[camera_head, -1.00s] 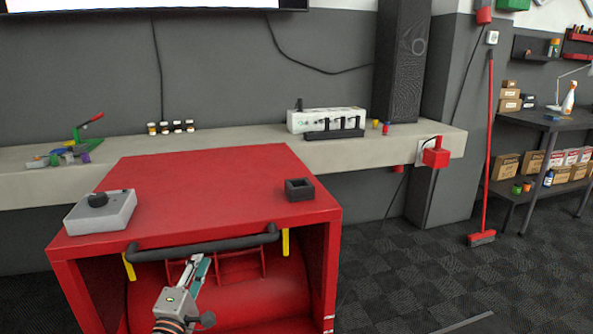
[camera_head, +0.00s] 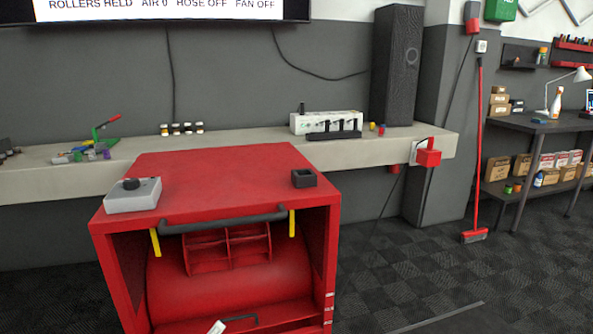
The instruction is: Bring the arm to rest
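A small pale tip (camera_head: 216,327) shows at the bottom edge, in front of the red drum. It looks like the end of my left gripper, but too little shows to tell whether it is open or shut. The rest of that arm is out of view. My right gripper is not in view. The red roller cabinet (camera_head: 225,172) stands ahead with a dark bar (camera_head: 225,219) across its front. The red drum (camera_head: 228,285) lies inside its open front.
A grey box with a black knob (camera_head: 132,195) and a small black open box (camera_head: 304,178) sit on the cabinet. A concrete ledge (camera_head: 60,180) runs behind it. A red broom (camera_head: 477,150) leans on the wall at right. The floor (camera_head: 400,270) right of the cabinet is clear.

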